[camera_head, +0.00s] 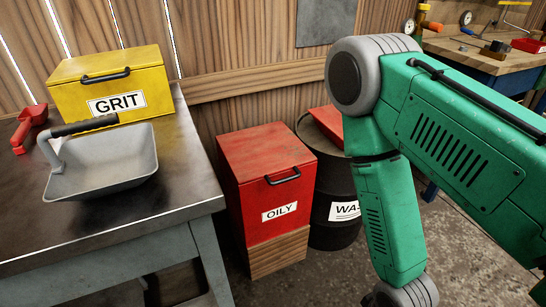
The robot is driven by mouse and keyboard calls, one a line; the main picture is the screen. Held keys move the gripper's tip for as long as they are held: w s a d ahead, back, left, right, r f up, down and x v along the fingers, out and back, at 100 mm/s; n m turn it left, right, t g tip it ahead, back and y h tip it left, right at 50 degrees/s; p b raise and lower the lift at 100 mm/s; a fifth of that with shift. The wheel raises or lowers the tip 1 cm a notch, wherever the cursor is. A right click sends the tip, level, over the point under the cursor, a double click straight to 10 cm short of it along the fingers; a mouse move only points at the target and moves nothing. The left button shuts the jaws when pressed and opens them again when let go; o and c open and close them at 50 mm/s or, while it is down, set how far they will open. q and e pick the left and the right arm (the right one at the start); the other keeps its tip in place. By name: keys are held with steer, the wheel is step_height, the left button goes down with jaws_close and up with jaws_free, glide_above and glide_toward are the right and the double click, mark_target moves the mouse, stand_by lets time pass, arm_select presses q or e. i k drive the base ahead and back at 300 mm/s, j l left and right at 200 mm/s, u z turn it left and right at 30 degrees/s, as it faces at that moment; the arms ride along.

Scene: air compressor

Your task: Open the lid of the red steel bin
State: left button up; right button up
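The red steel bin (250,211) with an "OILY" label stands on a wooden block, right of the metal bench. Its red lid (264,150) is down. A black handle (283,176) sits on the upper front of the bin. My green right arm comes in from the right and bends down to the right of the bin, apart from it in the picture. Its gripper is below the frame. My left arm and gripper are not in view.
The metal bench (150,207) carries a yellow "GRIT" box (150,75), a grey scoop-like pan (104,165) and a red tool (28,124). A black drum (325,186) stands close behind the bin's right side. A wooden workbench (480,60) is at the far right.

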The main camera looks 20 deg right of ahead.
mark_target(251, 155)
steer(key=z, duration=0.8)
steer(key=i+l+u, duration=0.15)
steer(key=l+u, duration=0.15)
steer(key=l, duration=0.2)
steer(key=i+l+u, duration=0.1)
steer(key=l+u, duration=0.2)
steer(key=l, duration=0.2)
steer(key=l+u, duration=0.35)
steer(key=l, duration=0.15)
steer(key=i, duration=0.05)
